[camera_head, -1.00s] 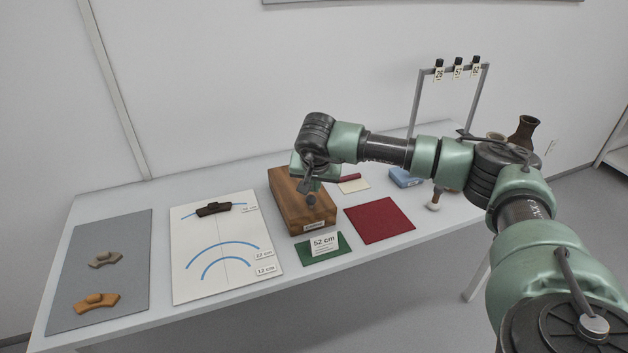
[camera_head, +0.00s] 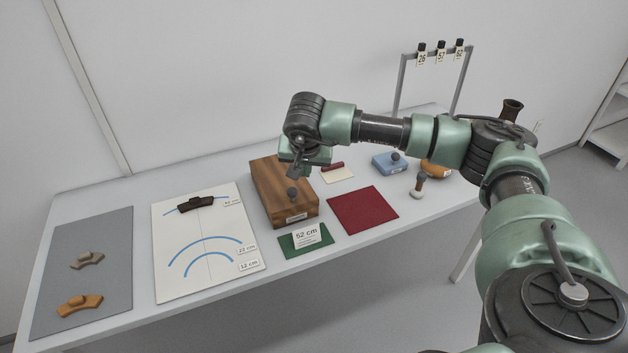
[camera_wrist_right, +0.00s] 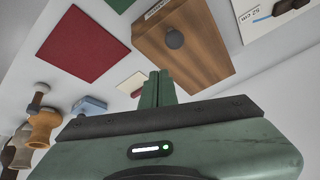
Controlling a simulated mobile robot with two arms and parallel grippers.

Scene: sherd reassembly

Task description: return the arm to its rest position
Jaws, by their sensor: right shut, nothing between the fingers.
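My right arm reaches in from the right over the table. Its gripper (camera_head: 297,170) hangs above the back right of the wooden box (camera_head: 268,190). In the right wrist view the two fingers (camera_wrist_right: 158,88) are together with nothing between them, and the wooden box (camera_wrist_right: 196,45) lies beyond them. In the head view the arm hides part of the table's back right. My left gripper is not in view.
A blue box (camera_head: 386,166) and tag stand (camera_head: 401,85) are behind.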

